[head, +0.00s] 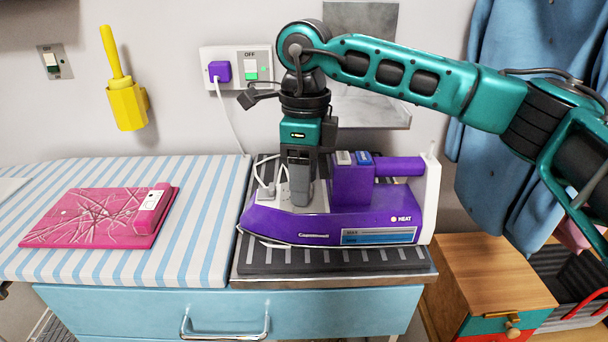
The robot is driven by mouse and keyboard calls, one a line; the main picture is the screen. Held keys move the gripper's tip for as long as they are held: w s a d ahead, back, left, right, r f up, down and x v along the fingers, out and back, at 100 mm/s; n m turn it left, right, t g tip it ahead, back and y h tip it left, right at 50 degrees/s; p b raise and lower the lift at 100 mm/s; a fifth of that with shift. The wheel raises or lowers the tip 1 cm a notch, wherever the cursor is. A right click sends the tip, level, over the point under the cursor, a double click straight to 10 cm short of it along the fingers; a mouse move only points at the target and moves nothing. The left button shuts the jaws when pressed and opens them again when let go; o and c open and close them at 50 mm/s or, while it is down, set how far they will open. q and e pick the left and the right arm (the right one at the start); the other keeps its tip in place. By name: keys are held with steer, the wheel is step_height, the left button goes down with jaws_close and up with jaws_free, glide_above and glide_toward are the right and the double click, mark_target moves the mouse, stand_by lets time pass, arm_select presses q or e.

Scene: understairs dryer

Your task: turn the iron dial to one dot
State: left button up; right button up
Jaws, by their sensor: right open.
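The purple iron (330,222) rests on a dark ribbed rest (290,262) at the end of the striped ironing surface. My left gripper is not in view.
A pink board (90,218) lies on the striped ironing surface (210,225) at left. A purple plug (220,71) sits in the wall socket, its white cord hanging behind the iron. A wooden cabinet (490,270) and blue clothing (500,150) are at right.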

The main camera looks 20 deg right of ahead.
step_height(320, 180, up, 13)
steer(key=p, duration=0.2)
steer(key=shift+w+d, duration=0.15)
steer(key=shift+w, duration=0.1)
steer(key=shift+f, duration=0.1)
